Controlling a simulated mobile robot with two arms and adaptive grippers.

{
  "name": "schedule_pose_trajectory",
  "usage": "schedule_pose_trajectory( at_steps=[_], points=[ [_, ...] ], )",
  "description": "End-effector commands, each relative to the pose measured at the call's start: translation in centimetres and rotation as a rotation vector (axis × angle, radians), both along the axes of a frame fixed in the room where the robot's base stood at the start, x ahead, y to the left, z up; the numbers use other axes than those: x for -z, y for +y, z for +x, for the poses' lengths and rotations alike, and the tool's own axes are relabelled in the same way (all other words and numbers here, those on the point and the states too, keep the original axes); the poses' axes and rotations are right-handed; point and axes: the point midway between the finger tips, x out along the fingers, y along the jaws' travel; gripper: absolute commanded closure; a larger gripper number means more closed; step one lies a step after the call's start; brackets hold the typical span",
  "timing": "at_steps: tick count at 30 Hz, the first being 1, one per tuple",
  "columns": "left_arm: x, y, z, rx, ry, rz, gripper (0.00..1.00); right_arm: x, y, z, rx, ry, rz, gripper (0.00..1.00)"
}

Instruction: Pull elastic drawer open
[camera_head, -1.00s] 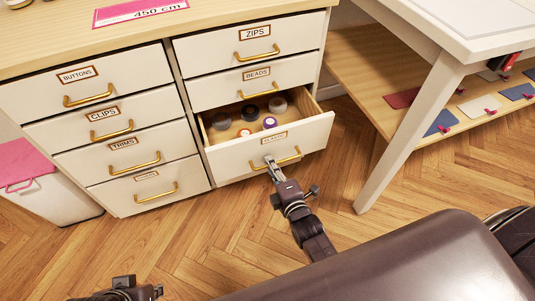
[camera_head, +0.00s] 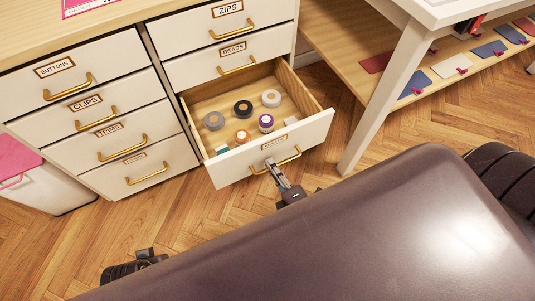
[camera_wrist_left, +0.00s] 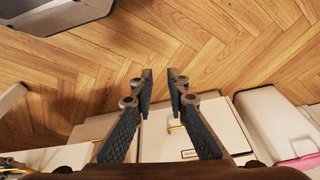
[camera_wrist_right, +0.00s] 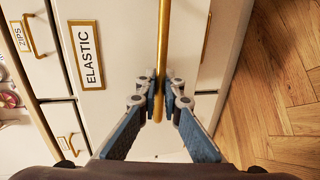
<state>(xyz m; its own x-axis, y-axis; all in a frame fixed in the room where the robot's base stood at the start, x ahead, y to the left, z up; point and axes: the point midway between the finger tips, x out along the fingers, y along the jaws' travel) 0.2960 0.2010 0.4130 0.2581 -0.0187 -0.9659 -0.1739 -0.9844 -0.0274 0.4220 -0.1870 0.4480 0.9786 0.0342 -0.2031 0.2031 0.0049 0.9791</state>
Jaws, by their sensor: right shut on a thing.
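The elastic drawer (camera_head: 222,168) is pulled out of the cabinet, with several rolls in grey, black, white, orange and purple showing inside. Its label reads ELASTIC in the right wrist view (camera_wrist_right: 86,55). My right gripper (camera_head: 273,167) is shut on the drawer's gold bar handle (camera_head: 291,156). In the right wrist view the fingers (camera_wrist_right: 161,98) close around the handle bar (camera_wrist_right: 163,40) from both sides. My left gripper (camera_wrist_left: 160,82) is open and empty above the wood floor, with the cabinet at the bottom of its view.
The buttons (camera_head: 74,76), clips, trims, zips (camera_head: 226,22) and beads drawers are shut. A white table leg (camera_head: 376,105) stands to the right of the open drawer, with a wooden shelf (camera_head: 345,55) behind it. A white bin with pink (camera_head: 14,165) stands at the left. Bare floor lies in front.

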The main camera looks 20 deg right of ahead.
Motion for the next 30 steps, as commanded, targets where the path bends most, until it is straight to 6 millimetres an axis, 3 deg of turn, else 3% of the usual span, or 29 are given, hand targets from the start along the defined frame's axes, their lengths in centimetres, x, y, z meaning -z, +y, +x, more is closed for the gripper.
schedule_pose_trajectory(
  at_steps=[17,18,20,30],
  points=[
    [0.99,-0.04,-0.07,0.001,0.004,0.0,0.86,0.12,0.02,-0.96,-0.001,0.002,0.0,1.0],
    [0.99,-0.04,-0.08,0.001,0.005,0.0,0.86,0.12,0.02,-0.96,-0.001,0.002,0.0,0.9],
    [1.0,-0.05,-0.09,0.001,0.005,0.0,0.86,0.11,0.02,-0.96,-0.001,0.002,0.0,0.86],
    [0.88,0.01,0.02,0.0,0.003,0.001,0.86,0.0,-0.04,-1.32,0.0,0.002,0.0,0.86]
  ],
)
